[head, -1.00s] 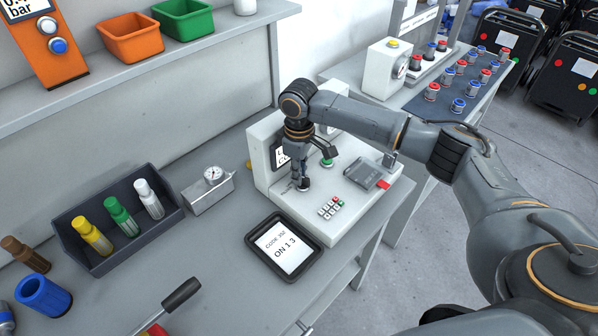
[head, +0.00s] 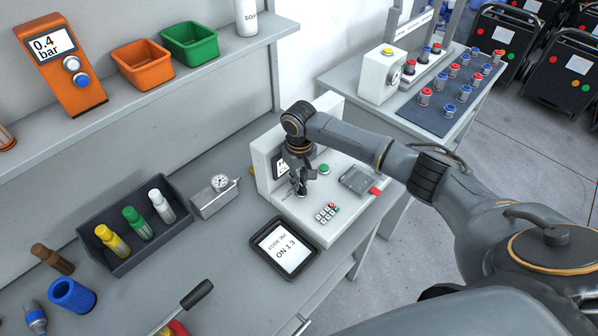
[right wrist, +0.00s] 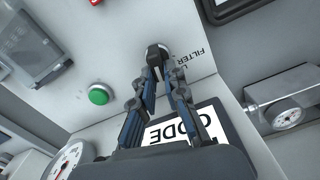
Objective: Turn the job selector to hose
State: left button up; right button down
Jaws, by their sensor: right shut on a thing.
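The job selector (right wrist: 157,50) is a small dark knob on the light grey panel of the tester (head: 340,215). In the right wrist view the word FILTER is printed beside it; other label text there is mostly hidden. My right gripper (right wrist: 162,72) is shut on the knob, with one finger on each side. In the head view my right gripper (head: 300,186) points down at the panel's left part and hides most of the knob. I cannot tell which label the knob points to. My left gripper is not in view.
A pressure gauge (head: 215,196) and a bin (head: 125,262) with coloured bottles stand left.

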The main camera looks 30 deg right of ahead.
jog(key=shift+w+r+m+p, duration=0.1)
jog(key=shift+m+p, duration=0.65)
jog(key=shift+m, duration=0.05)
jog(key=c, duration=1.4)
grip_release()
jog(key=shift+d, duration=0.1)
notch_tip(320, 180, up, 12)
jog(key=shift+f, duration=0.1)
